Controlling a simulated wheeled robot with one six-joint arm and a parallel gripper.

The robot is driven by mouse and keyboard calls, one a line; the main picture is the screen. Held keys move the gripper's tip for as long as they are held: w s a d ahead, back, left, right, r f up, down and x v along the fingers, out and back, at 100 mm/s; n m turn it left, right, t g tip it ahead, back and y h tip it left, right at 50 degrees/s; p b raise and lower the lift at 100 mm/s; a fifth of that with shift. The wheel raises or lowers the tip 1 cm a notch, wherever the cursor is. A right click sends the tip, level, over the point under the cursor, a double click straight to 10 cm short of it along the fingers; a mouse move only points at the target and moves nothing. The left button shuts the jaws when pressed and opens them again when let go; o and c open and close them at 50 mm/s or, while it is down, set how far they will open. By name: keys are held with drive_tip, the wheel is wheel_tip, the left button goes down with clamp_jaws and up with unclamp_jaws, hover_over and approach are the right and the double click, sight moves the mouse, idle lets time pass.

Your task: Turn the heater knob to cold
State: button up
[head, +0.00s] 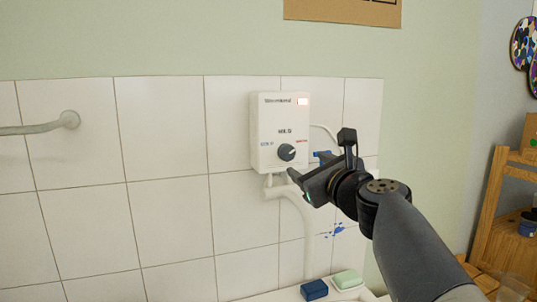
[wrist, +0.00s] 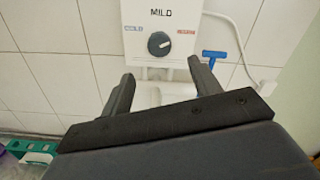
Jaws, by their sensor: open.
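The white heater box (head: 265,125) is fixed to the tiled wall. Its dark round knob (head: 286,152) is on the lower front, with a blue label at left and a red label at right. In the wrist view the knob (wrist: 159,44) shows a pale pointer mark aimed right and slightly up, and the word MILD stands above it. My gripper (head: 318,160) is open and empty, in front of the heater and to the right of the knob in the head view. In the wrist view my gripper (wrist: 162,73) has its fingers either side below the knob, apart from it.
White pipes (head: 300,212) run down below the heater. A blue T-shaped item (wrist: 214,56) is at the wall right of the heater. Blue soap (head: 314,290) and green soap (head: 348,279) lie below. A grey rail (head: 45,127) is at left.

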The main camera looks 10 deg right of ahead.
sight(289, 155)
drive_tip(key=w, duration=0.3)
drive_tip(key=w+a, duration=0.1)
drive_tip(key=w, duration=0.2)
drive_tip(key=w+a, duration=0.1)
drive_tip(key=w, duration=0.2)
drive_tip(key=shift+w+f+p, duration=0.1)
drive_tip(key=shift+w+p, duration=0.15)
drive_tip(key=shift+p, duration=0.1)
drive_tip(key=shift+c, duration=0.5)
drive_tip(key=c, duration=0.9)
